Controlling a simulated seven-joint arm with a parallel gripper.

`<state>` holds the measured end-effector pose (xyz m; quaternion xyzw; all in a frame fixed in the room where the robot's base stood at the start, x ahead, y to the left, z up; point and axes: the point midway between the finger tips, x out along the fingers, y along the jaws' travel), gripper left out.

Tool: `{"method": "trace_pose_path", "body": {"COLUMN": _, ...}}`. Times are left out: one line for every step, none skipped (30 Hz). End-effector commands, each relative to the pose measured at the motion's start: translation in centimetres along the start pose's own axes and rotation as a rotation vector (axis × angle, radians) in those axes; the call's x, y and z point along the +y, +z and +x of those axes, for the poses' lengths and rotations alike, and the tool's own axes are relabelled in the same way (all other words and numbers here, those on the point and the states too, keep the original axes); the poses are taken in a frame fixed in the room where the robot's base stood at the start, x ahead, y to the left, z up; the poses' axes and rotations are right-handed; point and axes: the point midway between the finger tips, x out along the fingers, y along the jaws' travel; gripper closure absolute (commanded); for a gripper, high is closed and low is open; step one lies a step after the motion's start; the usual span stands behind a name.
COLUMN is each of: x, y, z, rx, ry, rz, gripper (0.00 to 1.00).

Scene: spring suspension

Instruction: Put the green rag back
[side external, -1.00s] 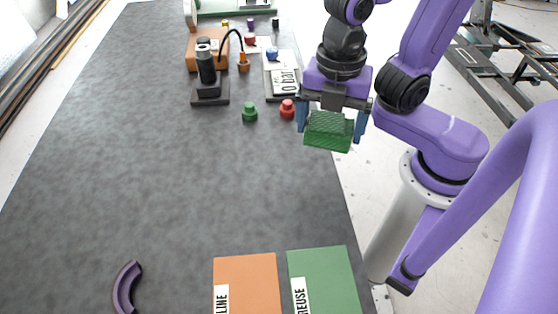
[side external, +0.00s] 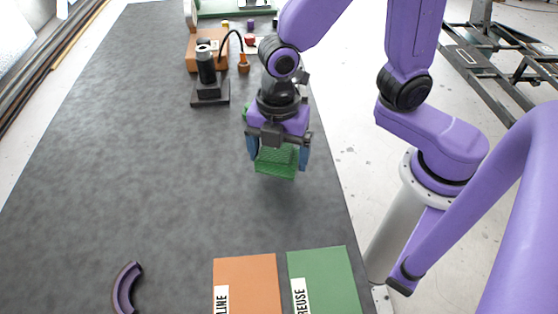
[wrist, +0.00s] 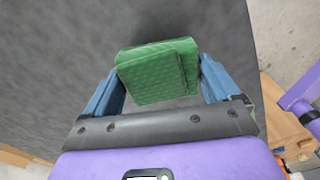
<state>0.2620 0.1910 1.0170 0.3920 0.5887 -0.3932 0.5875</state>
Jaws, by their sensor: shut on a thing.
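The green rag (side external: 277,161) is a folded, textured green block. My gripper (side external: 278,155) is shut on it and holds it above the grey table. In the wrist view the rag (wrist: 158,72) sits between the two blue fingers of my gripper (wrist: 160,78). The rag hangs over the middle right of the table, nearer the camera than the black device and farther than the mats. How high it hangs is hard to tell.
An orange mat (side external: 247,277) and a green mat (side external: 322,277) with partly cut-off labels lie at the near edge. A dark curved piece (side external: 126,288) lies at the near left. A black device (side external: 208,75) stands at the back. The table's middle left is clear.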

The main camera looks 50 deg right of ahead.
Motion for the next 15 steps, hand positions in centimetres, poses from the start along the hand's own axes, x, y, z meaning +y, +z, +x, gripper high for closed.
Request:
{"method": "trace_pose_path", "body": {"x": -0.1, "y": 0.1, "z": 0.8, "rx": -0.004, "ry": -0.005, "rz": 0.001, "gripper": 0.35}}
{"method": "trace_pose_path", "body": {"x": -0.1, "y": 0.1, "z": 1.2, "rx": -0.004, "ry": -0.006, "rz": 0.000, "gripper": 0.35}}
{"method": "trace_pose_path", "body": {"x": -0.1, "y": 0.0, "z": 1.7, "rx": -0.003, "ry": -0.005, "rz": 0.000, "gripper": 0.35}}
{"method": "trace_pose_path", "body": {"x": -0.1, "y": 0.0, "z": 2.0, "rx": -0.003, "ry": -0.005, "rz": 0.000, "gripper": 0.35}}
{"method": "trace_pose_path", "body": {"x": -0.1, "y": 0.0, "z": 2.3, "rx": -0.003, "ry": -0.004, "rz": 0.000, "gripper": 0.35}}
{"method": "trace_pose_path", "body": {"x": -0.1, "y": 0.0, "z": 2.6, "rx": -0.002, "ry": -0.004, "rz": 0.000, "gripper": 0.35}}
{"method": "trace_pose_path", "body": {"x": -0.1, "y": 0.0, "z": 2.8, "rx": -0.002, "ry": -0.003, "rz": 0.000, "gripper": 0.35}}
{"method": "trace_pose_path", "body": {"x": -0.1, "y": 0.0, "z": 2.9, "rx": -0.001, "ry": -0.002, "rz": 0.000, "gripper": 0.35}}
{"method": "trace_pose_path", "body": {"x": -0.1, "y": 0.0, "z": 3.0, "rx": -0.001, "ry": -0.002, "rz": 0.000, "gripper": 0.35}}
{"method": "trace_pose_path", "body": {"x": -0.1, "y": 0.0, "z": 3.0, "rx": -0.001, "ry": -0.001, "rz": 0.000, "gripper": 0.35}}
{"method": "trace_pose_path", "body": {"x": -0.1, "y": 0.0, "z": 3.0, "rx": 0.000, "ry": -0.001, "rz": 0.000, "gripper": 0.35}}
{"method": "trace_pose_path", "body": {"x": -0.1, "y": 0.0, "z": 3.0, "rx": 0.000, "ry": -0.001, "rz": 0.000, "gripper": 0.35}}
{"method": "trace_pose_path", "body": {"x": -0.1, "y": 0.0, "z": 3.0, "rx": 0.000, "ry": -0.001, "rz": 0.000, "gripper": 0.35}}
{"method": "trace_pose_path", "body": {"x": -0.1, "y": 0.0, "z": 3.0, "rx": 0.000, "ry": -0.001, "rz": 0.000, "gripper": 0.35}}
{"method": "trace_pose_path", "body": {"x": -0.1, "y": 0.0, "z": 3.0, "rx": 0.000, "ry": -0.001, "rz": 0.000, "gripper": 0.35}}
